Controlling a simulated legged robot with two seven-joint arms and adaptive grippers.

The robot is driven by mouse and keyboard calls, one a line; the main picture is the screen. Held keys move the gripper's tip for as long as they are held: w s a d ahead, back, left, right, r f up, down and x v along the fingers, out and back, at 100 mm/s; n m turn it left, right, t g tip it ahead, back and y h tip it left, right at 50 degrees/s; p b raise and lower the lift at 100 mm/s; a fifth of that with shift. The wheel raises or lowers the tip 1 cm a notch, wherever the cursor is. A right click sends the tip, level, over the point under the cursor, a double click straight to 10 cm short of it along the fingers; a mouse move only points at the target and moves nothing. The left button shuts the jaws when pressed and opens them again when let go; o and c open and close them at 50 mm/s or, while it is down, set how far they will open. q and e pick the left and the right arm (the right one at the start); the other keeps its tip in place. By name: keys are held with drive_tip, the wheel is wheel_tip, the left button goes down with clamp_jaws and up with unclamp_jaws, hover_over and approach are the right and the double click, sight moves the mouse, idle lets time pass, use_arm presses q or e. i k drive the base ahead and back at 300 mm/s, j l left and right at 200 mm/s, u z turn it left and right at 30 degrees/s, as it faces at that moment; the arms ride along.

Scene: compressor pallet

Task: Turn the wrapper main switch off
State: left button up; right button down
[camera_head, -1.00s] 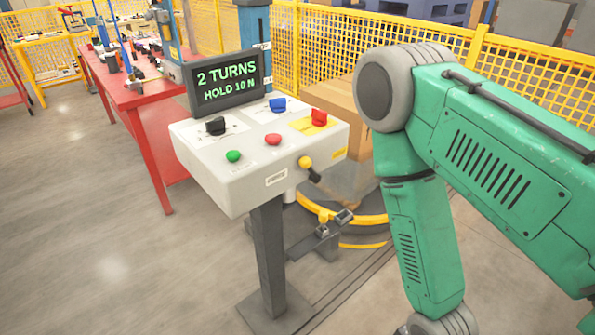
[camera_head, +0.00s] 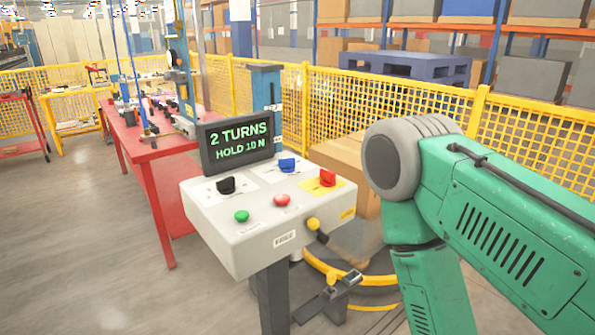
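The wrapper control box (camera_head: 235,235) stands on a grey post in the middle of the head view. On its sloped top are a black rotary knob (camera_head: 227,185), a blue knob (camera_head: 287,164), and a red knob (camera_head: 328,178) on a yellow plate. A green button (camera_head: 242,216) and a red button (camera_head: 282,200) sit nearer the front. A yellow and black lever (camera_head: 315,227) sticks out of the front face. Labels are too small to read for certain. My green arm reaches in from the right, beside the box; neither gripper shows.
A screen (camera_head: 238,143) behind the box reads "2 TURNS HOLD 10 N". A red workbench (camera_head: 155,180) stands at the left. Yellow mesh fencing (camera_head: 395,112) and a cardboard box (camera_head: 345,160) are behind. The floor at lower left is clear.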

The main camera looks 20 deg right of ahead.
sight(328, 177)
drive_tip(key=l+u, duration=0.45)
drive_tip(key=l, duration=1.45)
drive_tip(key=i+z, duration=0.05)
